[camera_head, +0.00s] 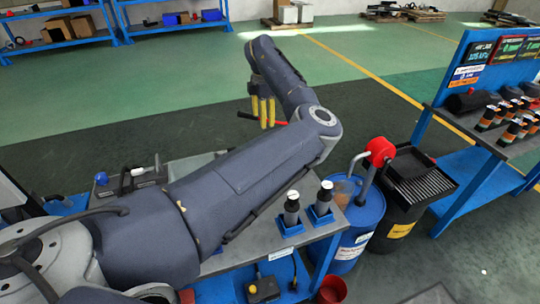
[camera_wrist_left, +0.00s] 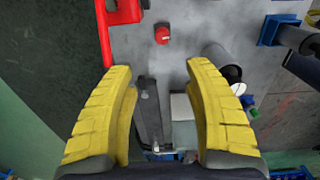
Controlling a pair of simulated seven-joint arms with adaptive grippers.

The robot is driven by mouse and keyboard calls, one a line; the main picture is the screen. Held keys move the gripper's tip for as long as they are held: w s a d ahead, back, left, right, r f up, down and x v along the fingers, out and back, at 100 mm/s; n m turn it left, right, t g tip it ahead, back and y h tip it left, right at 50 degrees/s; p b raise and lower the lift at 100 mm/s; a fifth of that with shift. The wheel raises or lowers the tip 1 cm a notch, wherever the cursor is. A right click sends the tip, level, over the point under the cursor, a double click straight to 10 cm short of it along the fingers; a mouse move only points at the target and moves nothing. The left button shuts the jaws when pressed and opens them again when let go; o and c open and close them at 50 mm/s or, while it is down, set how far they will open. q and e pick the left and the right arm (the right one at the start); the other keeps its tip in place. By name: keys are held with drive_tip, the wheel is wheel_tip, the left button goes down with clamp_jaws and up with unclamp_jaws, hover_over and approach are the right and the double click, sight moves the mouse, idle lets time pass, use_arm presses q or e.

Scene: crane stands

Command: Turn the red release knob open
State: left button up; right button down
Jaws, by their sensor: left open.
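A small round red knob (camera_wrist_left: 162,34) with a pale mark sits on a grey surface near the top of the left wrist view. I cannot pick it out in the head view, where my arm covers much of the bench. My left gripper (camera_wrist_left: 152,76) has its two yellow fingers wide apart, with the knob beyond the fingertips. A dark grey bar (camera_wrist_left: 150,115) shows between the fingers; I cannot tell its distance. In the head view the left gripper (camera_head: 262,112) points down beyond the bench. My right gripper is not in view.
A red bracket (camera_wrist_left: 122,14) is beside the knob, and a grey cylinder (camera_wrist_left: 216,58) is to its right. In the head view, a grey bench (camera_head: 330,222) carries black cylinders in blue holders. A blue drum (camera_head: 358,215) stands to its right.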

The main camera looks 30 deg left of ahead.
use_arm(q)
wheel_tip(320, 180, down, 18)
drive_tip(key=shift+s+d+r, duration=0.1)
drive_tip(key=shift+d+r, duration=0.05)
drive_tip(key=shift+r, duration=0.05)
idle(0.4)
drive_tip(key=shift+c, duration=0.4)
clamp_jaws()
